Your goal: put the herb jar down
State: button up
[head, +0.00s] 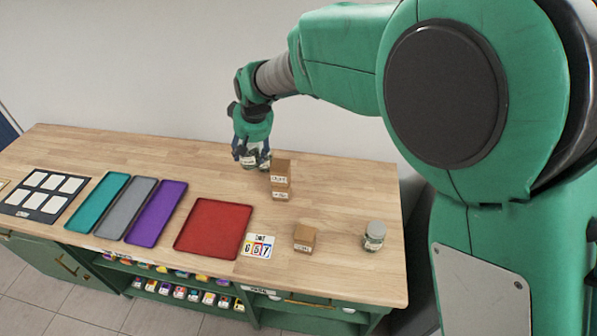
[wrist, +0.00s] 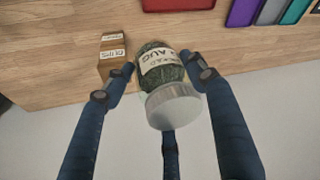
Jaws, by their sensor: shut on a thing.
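The herb jar (wrist: 160,68) is glass with dark green contents, a pale label and a grey lid. My gripper (wrist: 163,72) is shut on it, with fingers on both sides of the jar and a third finger below the lid. In the head view my gripper (head: 251,146) is at the back of the wooden table, and part of the jar (head: 250,162) shows beneath the fingers.
A second lidded jar (head: 375,236) and a small box (head: 305,237) stand at the right. A red tray (head: 213,228), purple tray (head: 157,212), grey tray (head: 126,208) and teal tray (head: 97,202) lie to the left. A number card (head: 258,246) lies beside the red tray. Bare wood surrounds the right-hand boxes.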

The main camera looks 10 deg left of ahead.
jog(key=w+d+n+g+p, duration=0.15)
jog(key=w+d, duration=0.25)
jog(key=d, duration=0.5)
jog(key=w+d+n+p, duration=0.3)
jog(key=d, duration=0.6)
notch_tip(320, 180, down, 18)
jog(key=shift+a+r+y, duration=0.2)
jog(key=shift+y, duration=0.1)
jog(key=w+a, duration=0.3)
jog(key=w, duration=0.4)
jog(key=w+a+f, duration=0.1)
jog(key=w+a, duration=0.2)
jog(key=w, duration=0.4)
jog(key=shift+w+f, duration=0.25)
jog(key=shift+w, duration=0.1)
jog(key=shift+f, duration=1.75)
